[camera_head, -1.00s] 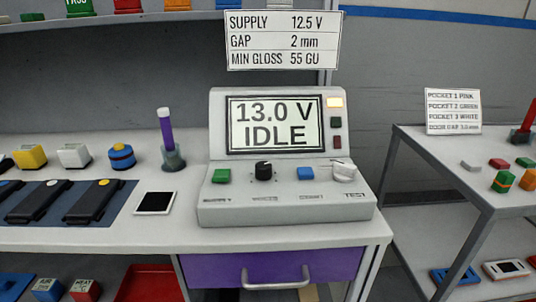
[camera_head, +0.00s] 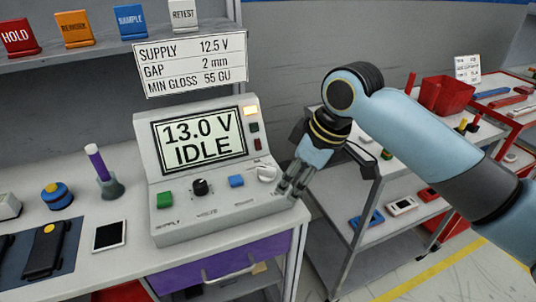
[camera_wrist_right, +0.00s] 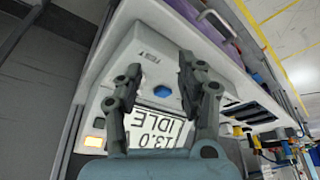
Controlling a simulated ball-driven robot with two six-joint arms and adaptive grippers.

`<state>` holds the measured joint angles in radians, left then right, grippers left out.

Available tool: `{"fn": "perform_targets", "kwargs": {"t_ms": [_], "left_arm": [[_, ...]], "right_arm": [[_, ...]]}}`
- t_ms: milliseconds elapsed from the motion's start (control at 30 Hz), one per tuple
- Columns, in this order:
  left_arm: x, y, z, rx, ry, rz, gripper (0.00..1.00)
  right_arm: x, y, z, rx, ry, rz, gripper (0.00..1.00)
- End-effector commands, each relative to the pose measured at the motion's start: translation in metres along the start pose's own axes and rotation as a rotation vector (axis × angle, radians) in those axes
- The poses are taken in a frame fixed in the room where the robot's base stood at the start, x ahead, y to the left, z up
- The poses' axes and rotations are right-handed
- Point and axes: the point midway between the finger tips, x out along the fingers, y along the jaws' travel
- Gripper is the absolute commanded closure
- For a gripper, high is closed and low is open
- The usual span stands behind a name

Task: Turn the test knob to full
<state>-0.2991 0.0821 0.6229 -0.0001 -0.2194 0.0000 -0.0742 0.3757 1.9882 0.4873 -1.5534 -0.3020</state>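The test knob (camera_head: 266,172) is a white knob at the right end of the grey console's (camera_head: 222,221) sloped panel. Its pointer setting is too small to read. The console screen (camera_head: 198,139) reads 13.0 V IDLE. My right gripper (camera_head: 287,189) is just right of and in front of the knob; I cannot tell whether it touches. In the right wrist view my right gripper (camera_wrist_right: 160,64) has its fingers spread apart with nothing held between them. The console's screen (camera_wrist_right: 155,127) appears upside down there. The knob is not clearly visible there. My left gripper is out of view.
The panel also has a green button (camera_head: 164,200), a black knob (camera_head: 200,187) and a blue button (camera_head: 236,181), which also shows in the wrist view (camera_wrist_right: 161,91). A purple-handled tool (camera_head: 96,162) stands left. A cart with a red bin (camera_head: 447,96) stands right.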

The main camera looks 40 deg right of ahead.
Motion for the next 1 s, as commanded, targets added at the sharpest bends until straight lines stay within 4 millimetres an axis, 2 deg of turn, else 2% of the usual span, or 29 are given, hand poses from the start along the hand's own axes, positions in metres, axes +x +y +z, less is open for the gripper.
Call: {"fn": "perform_targets", "kwargs": {"t_ms": [33,200,300,367,467,800,1000], "left_arm": [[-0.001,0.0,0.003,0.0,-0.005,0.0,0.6],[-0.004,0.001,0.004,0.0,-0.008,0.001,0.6],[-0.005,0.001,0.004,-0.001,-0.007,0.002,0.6],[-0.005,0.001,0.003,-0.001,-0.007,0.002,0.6],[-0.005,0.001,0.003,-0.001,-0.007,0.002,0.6],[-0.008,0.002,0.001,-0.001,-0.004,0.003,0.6],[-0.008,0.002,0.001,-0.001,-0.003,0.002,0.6]], "right_arm": [[-0.008,0.013,-0.013,-0.027,0.009,-0.008,0.62],[-0.032,0.041,-0.047,-0.11,0.037,-0.048,0.62],[-0.042,0.051,-0.059,-0.14,0.048,-0.064,0.62],[-0.042,0.053,-0.062,-0.149,0.051,-0.071,0.62],[-0.031,0.053,-0.063,-0.15,0.053,-0.075,0.62],[0.035,0.047,-0.066,-0.149,0.051,-0.075,0.62],[0.057,0.046,-0.067,-0.151,0.052,-0.072,0.62]]}}
